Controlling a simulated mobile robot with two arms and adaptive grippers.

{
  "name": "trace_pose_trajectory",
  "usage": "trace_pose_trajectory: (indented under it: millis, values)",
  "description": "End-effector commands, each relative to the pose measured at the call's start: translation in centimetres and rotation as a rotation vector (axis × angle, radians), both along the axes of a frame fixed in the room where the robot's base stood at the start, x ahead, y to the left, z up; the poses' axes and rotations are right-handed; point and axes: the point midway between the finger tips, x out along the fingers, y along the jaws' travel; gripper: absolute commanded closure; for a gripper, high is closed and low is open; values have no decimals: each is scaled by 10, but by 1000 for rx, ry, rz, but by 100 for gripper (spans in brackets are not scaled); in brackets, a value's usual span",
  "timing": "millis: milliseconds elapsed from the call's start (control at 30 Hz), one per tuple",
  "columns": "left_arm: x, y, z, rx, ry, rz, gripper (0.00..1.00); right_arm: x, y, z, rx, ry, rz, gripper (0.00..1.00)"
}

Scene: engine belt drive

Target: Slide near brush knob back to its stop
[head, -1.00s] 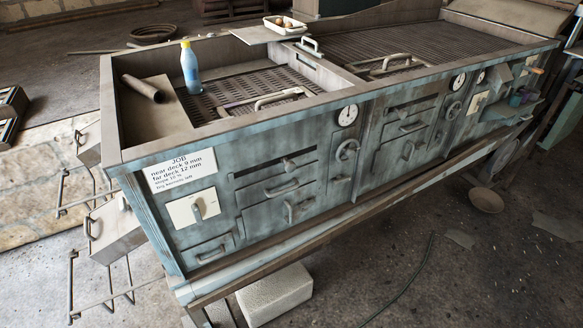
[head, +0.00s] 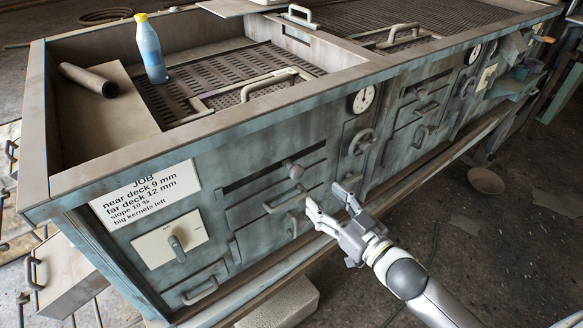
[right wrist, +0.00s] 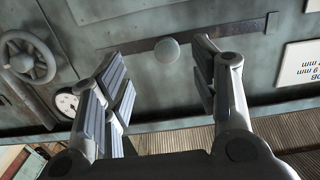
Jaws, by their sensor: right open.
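The near brush knob (head: 295,171) is a round grey knob on a dark horizontal slot (head: 252,178) in the near deck's front panel. It sits right of the slot's middle in the head view, with slot free on both sides. My right gripper (head: 327,200) is open and empty, low and to the right of the knob in the head view. In the right wrist view the knob (right wrist: 166,50) shows between the spread fingers (right wrist: 160,68), beyond their tips and apparently untouched. My left gripper is not in view.
A drawer-type handle (head: 286,199) and a small lever (head: 292,225) sit below the slot. A handwheel (head: 361,142) and a dial (head: 363,100) are to the right. A job card (head: 146,196) is at left. A bottle (head: 151,48) stands on the deck.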

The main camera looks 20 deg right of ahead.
Motion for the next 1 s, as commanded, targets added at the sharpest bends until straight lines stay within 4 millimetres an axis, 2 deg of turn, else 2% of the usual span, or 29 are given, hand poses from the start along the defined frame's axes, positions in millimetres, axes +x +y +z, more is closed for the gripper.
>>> trace_pose_trajectory:
  millis: [100, 233, 700, 1000]
  values:
    - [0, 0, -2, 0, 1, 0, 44, -1, 6, 12, 8, -25, 17, 45]
    - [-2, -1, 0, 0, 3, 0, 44, 7, 9, 15, 10, -27, 17, 45]
    - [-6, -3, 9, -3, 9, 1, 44, 76, 34, 15, 7, -26, 16, 45]
    - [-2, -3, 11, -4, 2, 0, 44, 98, 42, 13, 9, -24, 16, 45]
